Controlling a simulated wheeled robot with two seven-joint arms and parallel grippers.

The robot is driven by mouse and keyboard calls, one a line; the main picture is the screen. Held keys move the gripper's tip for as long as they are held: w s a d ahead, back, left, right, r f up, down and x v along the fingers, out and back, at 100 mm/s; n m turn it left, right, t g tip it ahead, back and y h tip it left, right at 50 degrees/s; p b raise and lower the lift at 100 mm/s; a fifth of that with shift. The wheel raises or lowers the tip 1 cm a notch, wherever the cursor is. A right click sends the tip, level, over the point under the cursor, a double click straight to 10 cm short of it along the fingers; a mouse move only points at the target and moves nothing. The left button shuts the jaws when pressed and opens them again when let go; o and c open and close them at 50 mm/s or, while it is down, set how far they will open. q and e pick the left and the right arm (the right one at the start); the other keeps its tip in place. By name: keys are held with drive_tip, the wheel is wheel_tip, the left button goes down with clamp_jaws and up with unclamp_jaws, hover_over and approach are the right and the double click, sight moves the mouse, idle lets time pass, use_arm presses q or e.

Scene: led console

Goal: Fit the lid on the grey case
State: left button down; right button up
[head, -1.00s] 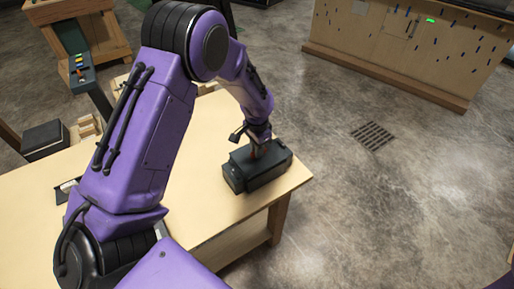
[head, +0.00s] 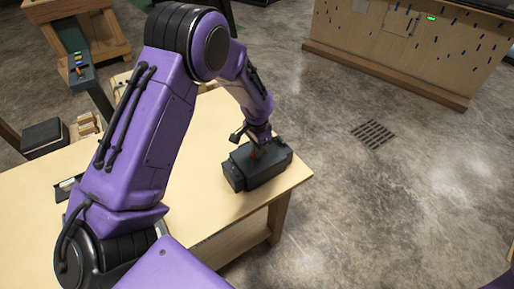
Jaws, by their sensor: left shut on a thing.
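The dark grey case (head: 243,181) stands near the right corner of the pale wooden table. A dark lid (head: 276,155) appears to lie over its top; the two are close in colour, so I cannot tell whether the lid sits fully down. The wrist hides part of the far side of the case. My right gripper is not in view.
The table's bare surface (head: 215,205) is clear in front of the case, and its right edge is close by. A black box (head: 44,138) and small wooden blocks (head: 87,124) are at the left. A wooden cabinet (head: 400,50) stands far back.

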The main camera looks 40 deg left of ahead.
use_arm(q)
drive_tip(key=shift+f, duration=0.15)
drive_tip(key=c, duration=1)
unclamp_jaws()
drive_tip(key=shift+r, duration=0.3)
wheel_tip(320, 180, up, 10)
drive_tip(key=b, duration=0.2)
drive_tip(key=shift+b, duration=0.3)
